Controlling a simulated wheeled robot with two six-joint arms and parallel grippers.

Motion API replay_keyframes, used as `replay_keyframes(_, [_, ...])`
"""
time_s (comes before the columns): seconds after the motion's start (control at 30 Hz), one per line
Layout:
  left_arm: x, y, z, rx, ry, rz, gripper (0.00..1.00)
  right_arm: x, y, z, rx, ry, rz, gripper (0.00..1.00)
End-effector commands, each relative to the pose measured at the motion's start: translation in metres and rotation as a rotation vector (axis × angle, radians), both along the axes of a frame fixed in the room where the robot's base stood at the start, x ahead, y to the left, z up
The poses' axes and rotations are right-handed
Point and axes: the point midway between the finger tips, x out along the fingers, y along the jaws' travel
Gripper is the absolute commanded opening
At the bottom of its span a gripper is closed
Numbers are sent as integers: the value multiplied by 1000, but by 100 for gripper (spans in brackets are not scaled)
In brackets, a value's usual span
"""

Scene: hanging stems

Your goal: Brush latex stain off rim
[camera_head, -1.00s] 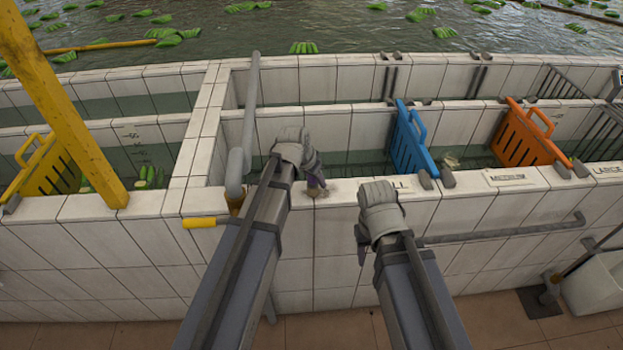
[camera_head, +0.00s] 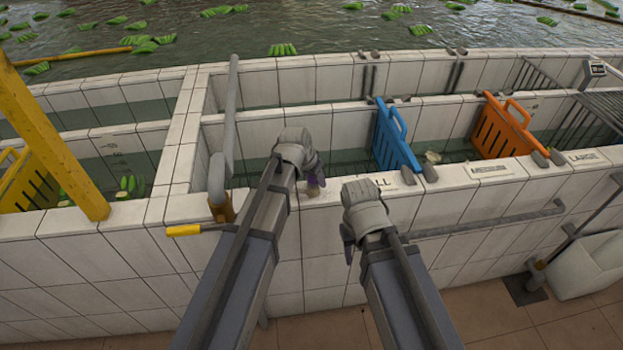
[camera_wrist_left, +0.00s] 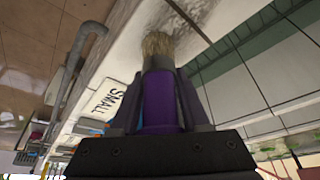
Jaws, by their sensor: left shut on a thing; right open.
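My left gripper (camera_head: 312,168) is shut on a brush (camera_wrist_left: 160,100) with a purple handle and tan bristles. In the head view the brush (camera_head: 313,181) shows only as a small piece below the gripper, over the white tiled rim (camera_head: 335,190). In the left wrist view the bristles point at the pale rim (camera_wrist_left: 115,60) and appear to meet it. A faint greyish smudge shows by the bristle tips; I cannot tell stain from shadow. My right gripper (camera_head: 347,245) is open and empty, in front of the tank wall below the rim.
A grey pipe (camera_head: 228,120) rises left of my left gripper, with a yellow-handled lever (camera_head: 185,230) below. A blue gate (camera_head: 397,140) and an orange gate (camera_head: 503,128) stand in the channel to the right. A yellow post (camera_head: 50,140) stands left. A grey rail (camera_head: 490,222) runs along the front wall.

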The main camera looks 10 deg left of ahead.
Motion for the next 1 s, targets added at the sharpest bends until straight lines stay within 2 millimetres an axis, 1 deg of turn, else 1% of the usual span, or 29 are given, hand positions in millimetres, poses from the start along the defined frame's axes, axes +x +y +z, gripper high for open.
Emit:
replay_keyframes(0.2, [6, -19, -1, 0, 0, -2, 0, 0, 0, -1, 0, 0, 0, 50])
replay_keyframes(0.4, [9, -30, -1, 0, 0, 0, 0, 0, 0, -1, 0, 0, 0, 50])
replay_keyframes(0.6, [9, -31, 2, 0, 0, 1, 0, 0, 0, 2, 0, 0, 0, 50])
replay_keyframes(0.77, [8, -29, 1, 0, 0, 1, 0, 0, 0, 1, 0, 0, 0, 50])
replay_keyframes(1.0, [3, -15, 0, -1, 0, 2, 0, 0, 0, 0, 0, 0, 0, 50])
